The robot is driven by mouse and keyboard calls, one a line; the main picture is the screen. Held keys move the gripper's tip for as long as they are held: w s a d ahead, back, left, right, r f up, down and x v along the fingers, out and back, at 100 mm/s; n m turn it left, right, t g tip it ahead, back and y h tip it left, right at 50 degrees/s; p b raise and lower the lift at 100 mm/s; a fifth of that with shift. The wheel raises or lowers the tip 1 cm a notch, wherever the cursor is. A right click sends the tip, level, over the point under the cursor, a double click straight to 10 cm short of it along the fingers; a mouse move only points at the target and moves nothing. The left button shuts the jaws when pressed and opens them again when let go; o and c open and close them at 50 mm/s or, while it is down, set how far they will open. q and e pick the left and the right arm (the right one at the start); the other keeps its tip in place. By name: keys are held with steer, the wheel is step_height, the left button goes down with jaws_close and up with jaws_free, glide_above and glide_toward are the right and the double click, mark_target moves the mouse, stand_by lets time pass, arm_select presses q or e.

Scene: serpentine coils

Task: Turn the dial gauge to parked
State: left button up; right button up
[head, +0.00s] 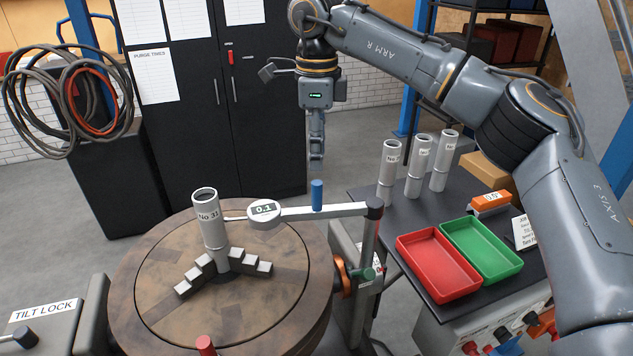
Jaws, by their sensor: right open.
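The dial gauge (264,212) is a round white head reading 0.1. It sits on a white swing arm (335,210) that runs left from a grey post (366,255). Its thin tip reaches the upright metal tube marked No 31 (211,225); I cannot tell whether they touch. A blue peg handle (317,195) stands upright on the swing arm. My right gripper (316,166) points down just above this handle, open and empty, with a small gap. Its fingers line up one behind the other in this view. My left gripper is not in view.
The tube stands on a round turntable (150,275) amid stepped grey blocks (194,274). A red peg (205,345) is at its front. At right, a dark bench holds several tubes (418,165), a red tray (437,265) and a green tray (482,249). A tilt lock box (50,325) is at left.

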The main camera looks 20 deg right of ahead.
mark_target(317, 178)
step_height(317, 178, down, 8)
steer(key=shift+p, duration=0.8)
steer(key=shift+c, duration=0.3)
jaws_close()
